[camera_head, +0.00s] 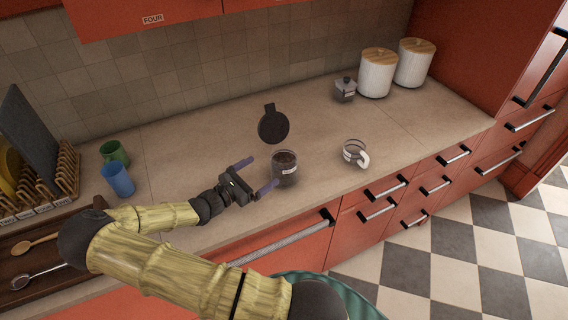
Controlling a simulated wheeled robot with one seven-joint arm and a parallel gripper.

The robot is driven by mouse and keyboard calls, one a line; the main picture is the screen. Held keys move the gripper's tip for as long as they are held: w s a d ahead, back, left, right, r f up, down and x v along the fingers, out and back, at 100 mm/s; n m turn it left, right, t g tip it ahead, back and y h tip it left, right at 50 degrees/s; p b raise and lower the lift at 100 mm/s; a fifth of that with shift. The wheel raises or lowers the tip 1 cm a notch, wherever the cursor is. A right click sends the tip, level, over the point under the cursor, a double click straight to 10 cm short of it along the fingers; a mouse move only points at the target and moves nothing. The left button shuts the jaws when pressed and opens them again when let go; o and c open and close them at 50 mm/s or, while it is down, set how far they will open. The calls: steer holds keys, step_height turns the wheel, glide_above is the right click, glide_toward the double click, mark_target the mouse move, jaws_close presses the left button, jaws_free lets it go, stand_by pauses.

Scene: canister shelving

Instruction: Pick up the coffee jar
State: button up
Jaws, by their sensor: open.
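The coffee jar (285,172) is a glass jar with dark contents and a small pale label. It stands upright on the counter near its front edge. My gripper (254,175) is open just to the left of the jar, with its two fingers pointing toward it. The nearer finger's tip is close to the jar's lower left side; I cannot tell whether it touches. Nothing is between the fingers that I can see. A dark round item with a short handle (274,126), perhaps a lid or small pan, is behind the jar.
A glass cup with a white handle (354,152) stands to the jar's right. A small dark-topped jar (345,90) and two white canisters (377,75) (413,63) stand at the back right. Green (113,153) and blue (118,180) cups and a dish rack (66,172) are at left.

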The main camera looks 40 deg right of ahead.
mark_target(273, 164)
steer(key=d+p, duration=0.1)
steer(key=d, duration=0.3)
steer(key=shift+d+r, duration=0.1)
steer(key=shift+d, duration=0.6)
steer(key=d+p, duration=0.3)
steer(key=d, duration=0.1)
steer(key=shift+d, duration=0.3)
steer(key=shift+w+d, duration=0.1)
steer(key=shift+d, duration=0.2)
steer(key=c, duration=1.6)
step_height(273, 164, up, 10)
steer(key=shift+f+b, duration=0.1)
steer(key=shift+b, duration=0.95)
